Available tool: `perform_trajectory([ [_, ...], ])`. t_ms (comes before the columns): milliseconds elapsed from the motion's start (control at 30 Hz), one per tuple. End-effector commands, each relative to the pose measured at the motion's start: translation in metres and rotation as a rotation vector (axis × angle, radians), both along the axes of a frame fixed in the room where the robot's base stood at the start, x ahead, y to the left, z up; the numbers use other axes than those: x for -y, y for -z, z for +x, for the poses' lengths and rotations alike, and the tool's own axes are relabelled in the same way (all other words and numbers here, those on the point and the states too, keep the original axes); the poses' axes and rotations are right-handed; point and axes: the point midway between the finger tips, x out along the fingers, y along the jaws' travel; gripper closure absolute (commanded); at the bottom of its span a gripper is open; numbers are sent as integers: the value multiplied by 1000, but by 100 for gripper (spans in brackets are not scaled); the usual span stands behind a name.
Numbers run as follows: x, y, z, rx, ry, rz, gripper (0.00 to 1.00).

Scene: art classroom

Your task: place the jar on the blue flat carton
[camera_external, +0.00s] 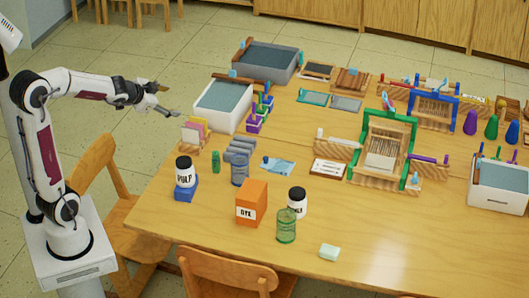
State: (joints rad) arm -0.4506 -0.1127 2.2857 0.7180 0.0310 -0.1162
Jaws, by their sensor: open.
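A white jar (184,175) with a black lid and a "PULP" label stands upright on the blue flat carton (185,194), near the table's left edge. A second white jar (296,207) with a black lid stands on the table at the front middle, partly hidden by a green translucent container. My gripper (169,100) is open and empty. It is raised, beyond the table's left edge in the picture, above and apart from the jar on the carton.
An orange dye box (251,203) and the green container (286,226) stand near the second jar. A white tub (223,104) is near my gripper. The front right tabletop is mostly clear.

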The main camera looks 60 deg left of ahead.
Motion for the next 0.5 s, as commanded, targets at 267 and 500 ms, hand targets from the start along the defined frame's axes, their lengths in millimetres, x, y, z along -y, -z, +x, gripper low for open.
perform_trajectory([
  [267,54,-12,-51,-42,-71,-93,38],
  [500,105,-8,-103,-106,-97,-208,38],
])
